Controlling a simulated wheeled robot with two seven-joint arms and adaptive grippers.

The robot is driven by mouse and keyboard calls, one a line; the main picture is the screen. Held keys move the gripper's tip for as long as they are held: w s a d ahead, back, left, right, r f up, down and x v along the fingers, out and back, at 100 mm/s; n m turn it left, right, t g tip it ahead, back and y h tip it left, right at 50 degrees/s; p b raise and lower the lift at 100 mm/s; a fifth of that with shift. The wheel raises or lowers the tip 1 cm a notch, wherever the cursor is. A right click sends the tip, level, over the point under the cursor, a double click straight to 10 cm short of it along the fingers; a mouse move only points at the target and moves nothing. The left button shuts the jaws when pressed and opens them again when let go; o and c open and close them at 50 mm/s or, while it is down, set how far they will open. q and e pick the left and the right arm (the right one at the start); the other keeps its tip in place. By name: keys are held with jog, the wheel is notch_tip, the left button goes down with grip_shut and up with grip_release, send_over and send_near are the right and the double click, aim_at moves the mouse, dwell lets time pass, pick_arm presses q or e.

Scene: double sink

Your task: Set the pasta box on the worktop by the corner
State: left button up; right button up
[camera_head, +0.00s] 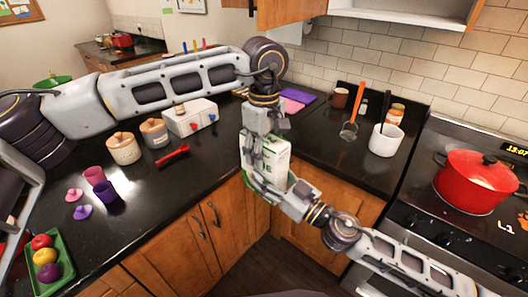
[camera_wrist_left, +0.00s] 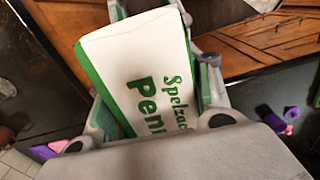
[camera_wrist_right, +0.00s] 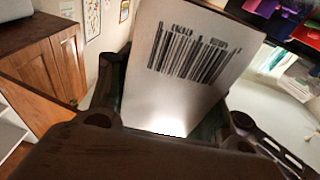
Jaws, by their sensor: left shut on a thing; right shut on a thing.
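The pasta box (camera_head: 272,158), white with green edges and green lettering, is held in the air at the inner corner of the black worktop (camera_head: 322,135), in front of the wooden cabinet doors. My left gripper (camera_head: 264,150) comes down from above and is shut on the box; the left wrist view shows its lettered face (camera_wrist_left: 140,65) between the fingers. My right gripper (camera_head: 272,188) reaches in from the lower right and is also shut on the box; the right wrist view shows a barcode face (camera_wrist_right: 190,60). The grippers hide parts of the box.
On the right worktop stand a white utensil crock (camera_head: 385,140), an orange-handled spatula (camera_head: 351,125), a brown mug (camera_head: 339,97) and a jar (camera_head: 395,114). A red pot (camera_head: 475,182) sits on the stove.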

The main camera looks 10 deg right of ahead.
pick_arm(q)
jog(key=shift+c, duration=1.1)
pick_arm(e)
jog(key=shift+r, duration=0.1)
pick_arm(q)
jog(key=shift+c, duration=0.9)
pick_arm(e)
jog(key=o, duration=1.5)
jog(key=shift+s+d, duration=0.2)
jog(key=shift+s, duration=0.15)
jog(key=shift+v, duration=5.6)
jog(key=shift+w+d, duration=0.1)
